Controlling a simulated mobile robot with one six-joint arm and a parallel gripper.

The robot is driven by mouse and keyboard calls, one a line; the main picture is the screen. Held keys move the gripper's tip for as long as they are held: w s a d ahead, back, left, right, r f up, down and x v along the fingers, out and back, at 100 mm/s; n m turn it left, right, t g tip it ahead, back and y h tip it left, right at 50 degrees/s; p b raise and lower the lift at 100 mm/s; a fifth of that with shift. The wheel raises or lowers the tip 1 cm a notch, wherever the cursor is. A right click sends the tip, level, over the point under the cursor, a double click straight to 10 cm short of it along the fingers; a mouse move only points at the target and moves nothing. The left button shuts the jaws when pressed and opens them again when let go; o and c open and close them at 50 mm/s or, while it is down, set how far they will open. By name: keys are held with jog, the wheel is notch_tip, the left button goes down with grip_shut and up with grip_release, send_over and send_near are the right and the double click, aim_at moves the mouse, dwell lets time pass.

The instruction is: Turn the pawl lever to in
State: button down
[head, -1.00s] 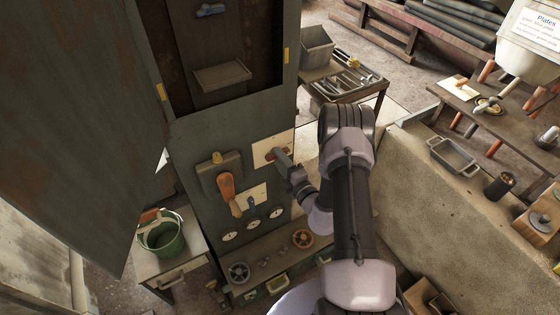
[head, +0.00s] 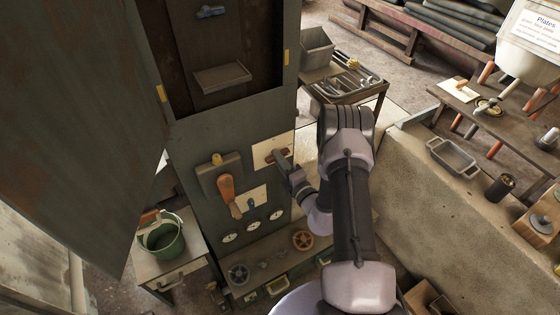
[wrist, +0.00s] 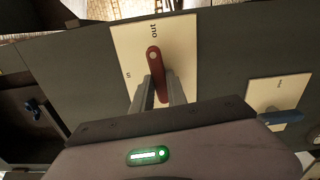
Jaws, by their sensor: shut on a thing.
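The pawl lever (wrist: 153,62) is a red-brown bar with a rounded end on a cream plate (wrist: 182,45) on the cabinet front. The plate has "out" printed near its top and "in" at its left in the wrist view. The lever stands nearly upright there, its rounded end towards "out". My gripper (wrist: 161,90) is shut on the lever's lower part, one finger on each side. In the head view the lever (head: 280,156) is small and partly covered by my gripper (head: 287,170).
An orange handle (head: 227,190) and a second cream plate with a blue lever (head: 252,204) sit left of my gripper. Several round gauges (head: 253,227) lie below. A shelf with handwheels (head: 302,240) juts out underneath. The cabinet door (head: 75,120) stands open at left.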

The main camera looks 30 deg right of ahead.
jog(key=shift+d+f+n+b, duration=0.15)
jog(key=shift+n+b, duration=0.9)
jog(key=shift+n, duration=3.15)
jog(key=shift+d+f+n+b, duration=0.1)
jog(key=shift+n+b, duration=0.9)
jog(key=shift+n, duration=3.2)
jog(key=c, duration=1.3)
grip_release()
jog(key=s, duration=0.5)
jog(key=s+p, duration=0.1)
jog(key=s, duration=0.5)
jog(key=s+p, duration=0.1)
jog(key=s, duration=0.5)
jog(key=shift+s+d, duration=0.2)
jog(key=shift+d, duration=0.05)
